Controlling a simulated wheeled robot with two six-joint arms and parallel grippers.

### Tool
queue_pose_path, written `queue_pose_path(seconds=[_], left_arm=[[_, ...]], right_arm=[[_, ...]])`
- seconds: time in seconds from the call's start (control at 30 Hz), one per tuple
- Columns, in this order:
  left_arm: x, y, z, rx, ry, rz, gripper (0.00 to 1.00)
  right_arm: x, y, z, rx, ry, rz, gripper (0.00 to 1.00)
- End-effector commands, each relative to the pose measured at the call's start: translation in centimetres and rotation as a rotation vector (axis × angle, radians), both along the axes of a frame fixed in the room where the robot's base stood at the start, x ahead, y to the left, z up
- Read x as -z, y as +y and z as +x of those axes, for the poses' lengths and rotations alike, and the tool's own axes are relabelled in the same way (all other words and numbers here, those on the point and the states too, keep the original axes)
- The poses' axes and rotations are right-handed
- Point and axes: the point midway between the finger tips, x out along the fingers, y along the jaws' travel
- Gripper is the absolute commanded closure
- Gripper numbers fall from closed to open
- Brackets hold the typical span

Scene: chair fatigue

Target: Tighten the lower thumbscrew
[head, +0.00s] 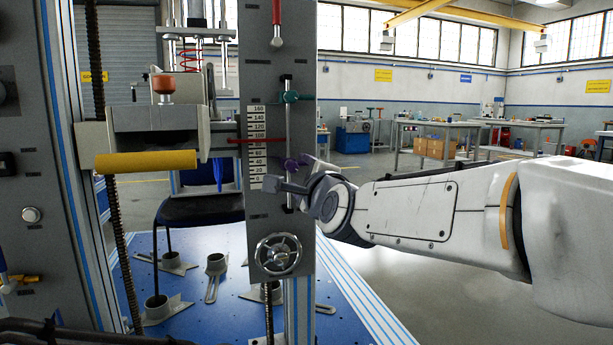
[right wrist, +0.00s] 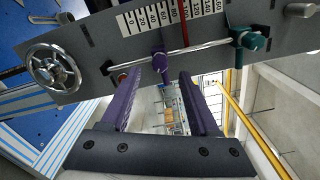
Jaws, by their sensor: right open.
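The lower thumbscrew (head: 291,164) is a small purple knob on the vertical rod beside the number scale. In the right wrist view the purple thumbscrew (right wrist: 160,63) lies just beyond and between my fingertips. My right gripper (head: 288,173) reaches in from the right at the grey panel, and its jaws (right wrist: 158,76) are apart, with a clear gap between them. I cannot tell whether either finger touches the knob. The teal upper thumbscrew (head: 291,97) sits higher on the same rod and also shows in the wrist view (right wrist: 250,39). My left gripper is not in view.
The scale (head: 257,160) has a red pointer (head: 250,140) across it. A handwheel (head: 278,253) is low on the panel. A yellow roller (head: 160,158) and a dark chair (head: 200,208) are left. The blue base plate (head: 215,300) carries several grey brackets. Open floor lies right.

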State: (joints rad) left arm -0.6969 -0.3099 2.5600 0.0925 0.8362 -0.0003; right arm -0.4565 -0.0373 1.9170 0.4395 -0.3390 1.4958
Motion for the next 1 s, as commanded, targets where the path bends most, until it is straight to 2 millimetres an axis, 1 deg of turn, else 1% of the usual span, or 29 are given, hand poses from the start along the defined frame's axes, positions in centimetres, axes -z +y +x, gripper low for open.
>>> queue_pose_path(seconds=[0.03,0.1,0.2,0.3,0.4,0.67,0.73,0.77,0.83,0.87,0.97,1.0], left_arm=[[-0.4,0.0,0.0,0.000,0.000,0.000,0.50],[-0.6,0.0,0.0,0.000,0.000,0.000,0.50],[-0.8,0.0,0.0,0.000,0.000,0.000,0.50],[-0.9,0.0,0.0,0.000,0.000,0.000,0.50],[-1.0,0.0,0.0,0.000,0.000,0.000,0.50],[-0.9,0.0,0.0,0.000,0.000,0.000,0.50],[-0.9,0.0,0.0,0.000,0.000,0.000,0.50],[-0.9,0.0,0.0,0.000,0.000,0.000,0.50],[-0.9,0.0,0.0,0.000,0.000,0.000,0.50],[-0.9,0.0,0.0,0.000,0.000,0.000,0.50],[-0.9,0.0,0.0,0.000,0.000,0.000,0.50],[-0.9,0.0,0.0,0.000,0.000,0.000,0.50]], right_arm=[[-0.3,-0.3,-1.1,-0.001,-0.001,0.001,0.38],[-0.2,-0.8,-2.3,0.000,-0.001,0.001,0.38],[-0.2,-1.2,-3.6,0.000,0.001,0.002,0.38],[-0.1,-1.4,-4.3,0.000,-0.001,0.001,0.38],[0.0,-1.5,-4.7,0.000,-0.001,0.000,0.38],[0.0,-1.6,-4.6,0.001,0.000,0.000,0.38],[0.5,-1.7,-4.6,0.002,0.006,-0.021,0.38],[1.0,-1.8,-4.5,0.002,0.014,-0.043,0.38],[3.1,-2.5,-4.2,0.002,0.041,-0.143,0.38],[4.5,-2.9,-4.0,-0.001,0.059,-0.204,0.38],[10.5,-5.0,-4.0,-0.034,0.144,-0.480,0.38],[13.3,-6.2,-4.3,-0.060,0.187,-0.607,0.38]])
